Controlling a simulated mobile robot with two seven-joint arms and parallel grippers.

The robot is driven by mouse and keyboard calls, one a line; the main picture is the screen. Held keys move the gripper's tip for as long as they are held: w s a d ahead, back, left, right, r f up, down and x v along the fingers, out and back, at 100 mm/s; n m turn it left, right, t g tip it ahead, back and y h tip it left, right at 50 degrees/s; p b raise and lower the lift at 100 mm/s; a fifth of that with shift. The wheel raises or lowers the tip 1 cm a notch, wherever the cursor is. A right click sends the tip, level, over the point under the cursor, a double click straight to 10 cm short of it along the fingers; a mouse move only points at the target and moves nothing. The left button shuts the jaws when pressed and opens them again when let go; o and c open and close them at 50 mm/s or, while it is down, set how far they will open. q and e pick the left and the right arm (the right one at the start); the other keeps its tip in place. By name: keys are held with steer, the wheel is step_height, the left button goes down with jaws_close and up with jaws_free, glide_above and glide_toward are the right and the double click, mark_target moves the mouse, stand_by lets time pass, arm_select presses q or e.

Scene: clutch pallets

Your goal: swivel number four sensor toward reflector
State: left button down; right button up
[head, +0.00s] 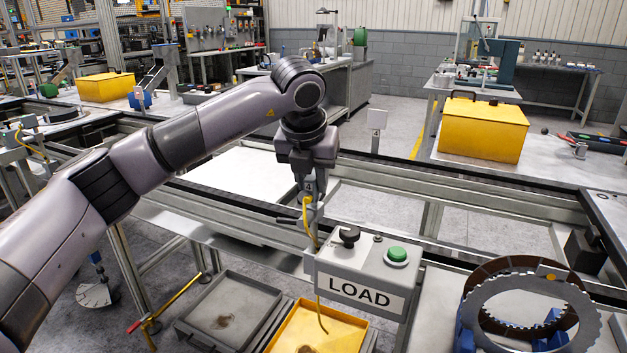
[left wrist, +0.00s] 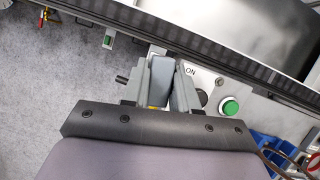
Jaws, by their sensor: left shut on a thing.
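The number four sensor (head: 308,187) is a small grey body marked 4 on a bracket behind the LOAD box, with a yellow cable hanging from it. My left gripper (head: 310,178) points down over it and is shut on it. In the left wrist view the gripper (left wrist: 167,88) has its fingers on both sides of the grey sensor body (left wrist: 162,72). A small pale plate marked 4 (head: 377,120) stands on a post across the conveyor; it looks like the reflector. The sensor's front face is not clear. My right gripper is not in view.
The LOAD box (head: 362,272) with a green button (head: 397,254) and a black knob (head: 348,236) is close below my gripper. A toothed ring (head: 538,305) lies at right. Grey (head: 190,333) and yellow (head: 283,343) trays are below. Conveyor rails (head: 450,176) run behind.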

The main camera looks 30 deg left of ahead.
arm_select(q)
steer(key=shift+a+m+h, duration=0.1)
steer(key=shift+m+h, duration=0.3)
steer(key=shift+m, duration=0.7)
steer(key=c, duration=1)
jaws_free()
steer(key=shift+o, duration=0.2)
steer(key=shift+r, duration=0.15)
steer(key=v, duration=0.7)
steer(key=shift+s, duration=0.15)
